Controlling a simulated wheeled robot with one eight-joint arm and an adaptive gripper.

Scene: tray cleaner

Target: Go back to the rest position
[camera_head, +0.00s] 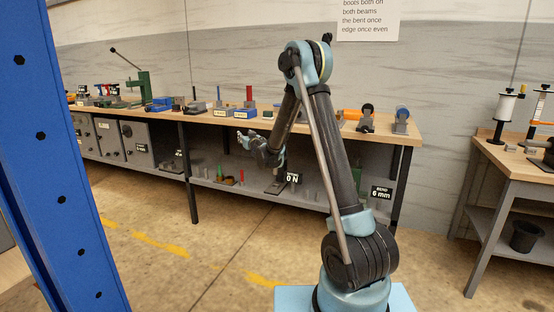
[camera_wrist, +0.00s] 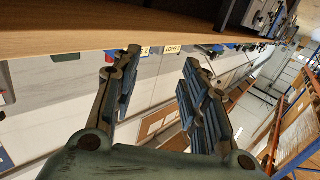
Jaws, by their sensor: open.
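My gripper (camera_head: 243,139) is at the end of my folded arm in the head view, in front of the long workbench (camera_head: 330,126) and near its front edge. In the wrist view both fingers of my gripper (camera_wrist: 160,66) are spread wide apart with nothing between them. The picture there is turned, with the wooden bench edge (camera_wrist: 60,42) running across the top above the fingertips. I cannot tell from these frames how far the fingers are from the bench.
Tools and blocks stand on the bench, with a green press (camera_head: 140,84) at the left. The lower shelf holds small parts and a "6 mm" sign (camera_head: 381,193). A blue post (camera_head: 55,150) is close at the left. A second table (camera_head: 515,158) is at the right. Floor in front is clear.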

